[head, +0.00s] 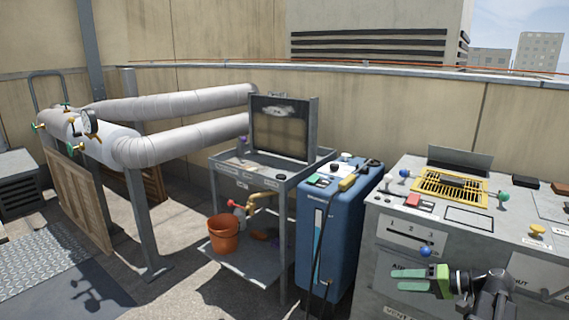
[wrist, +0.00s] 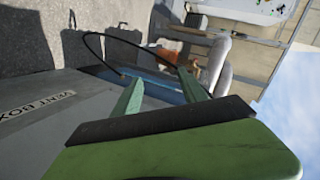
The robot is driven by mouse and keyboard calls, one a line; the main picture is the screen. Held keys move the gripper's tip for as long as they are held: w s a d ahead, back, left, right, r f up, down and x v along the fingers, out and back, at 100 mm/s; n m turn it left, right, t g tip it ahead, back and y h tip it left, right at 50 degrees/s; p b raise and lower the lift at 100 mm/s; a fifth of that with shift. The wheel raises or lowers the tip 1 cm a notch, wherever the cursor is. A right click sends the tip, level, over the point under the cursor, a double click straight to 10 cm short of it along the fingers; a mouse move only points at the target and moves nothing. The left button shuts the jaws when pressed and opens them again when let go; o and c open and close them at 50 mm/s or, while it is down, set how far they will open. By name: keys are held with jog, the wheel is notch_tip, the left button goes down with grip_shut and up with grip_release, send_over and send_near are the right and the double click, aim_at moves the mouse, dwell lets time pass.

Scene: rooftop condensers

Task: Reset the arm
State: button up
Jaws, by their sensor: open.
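My gripper (head: 418,280) is at the lower right of the head view, in front of the front face of the grey cabinet (head: 395,262). Its green fingers point left, and nothing shows between them. In the wrist view my gripper (wrist: 160,88) has its two green fingers spread apart and empty. Beyond the fingertips the wrist view shows the blue machine's side and a dark hose (wrist: 95,38). My arm runs off to the lower right corner of the head view.
A blue machine (head: 340,240) stands left of the cabinet. A grey cart (head: 225,175) holds an orange bucket (head: 223,235) on its lower shelf. The cabinet top carries a yellow grate (head: 425,186) and coloured knobs. Thick insulated pipes (head: 190,142) and a wooden pallet (head: 75,195) stand at left.

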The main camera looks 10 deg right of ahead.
jog(key=w+a+f+n+g+h+p, duration=0.15)
jog(key=a+f+g+h, duration=0.35)
jog(key=a, duration=1.2)
jog(key=w+a+f+n+g+h+p, duration=0.1)
jog(key=a+f+n+g+h+p, duration=0.3)
jog(key=a, duration=1.3)
notch_tip(320, 180, up, 37)
jog(key=p, duration=3.6)
jog(key=shift+d+m+g+h+p, duration=0.3)
jog(key=shift+d+m+p, duration=0.1)
jog(key=shift+m, duration=0.05)
